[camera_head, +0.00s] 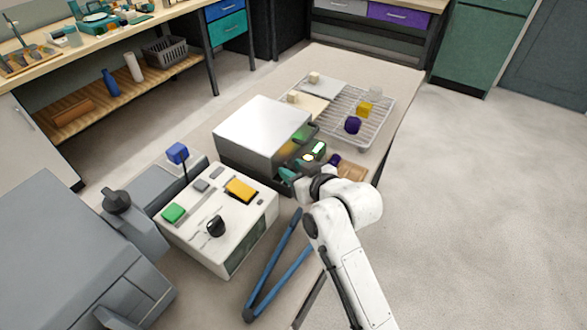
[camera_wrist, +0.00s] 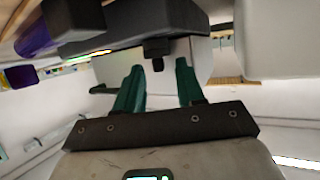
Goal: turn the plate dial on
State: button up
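My gripper (camera_wrist: 159,72) shows in the wrist view with two green fingers spread apart and nothing held between them. Just beyond the gap, a small black knob (camera_wrist: 157,66) sticks out below a dark block on a pale grey housing; it looks like a dial. I cannot tell whether the fingertips touch it. In the head view my gripper (camera_head: 287,175) is at the front right of a silver-topped box (camera_head: 262,128), its fingers mostly hidden by the wrist. A black dial (camera_head: 215,226) sits on a white control box, apart from my gripper. No dial label is readable.
The white control box (camera_head: 185,239) has green and yellow buttons. Blue-handled tongs (camera_head: 272,268) lie near my arm. A wire rack (camera_head: 362,118) holds yellow and purple pieces behind. A grey machine (camera_head: 75,255) fills the left. Open floor lies right of the bench.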

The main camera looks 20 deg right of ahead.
jog(key=shift+w+f, duration=0.1)
jog(key=shift+w, duration=0.15)
jog(key=shift+c, duration=0.4)
jog(key=c, duration=0.6)
jog(key=shift+a+m+h+p, duration=0.1)
jog(key=shift+m+h+p, duration=0.2)
jog(key=shift+m+h, duration=0.35)
jog(key=o, duration=0.7)
jog(key=shift+s, duration=0.15)
jog(key=v, duration=1)
jog(key=shift+s+a+b, duration=0.1)
jog(key=shift+s+b, duration=0.2)
jog(key=shift+s, duration=0.05)
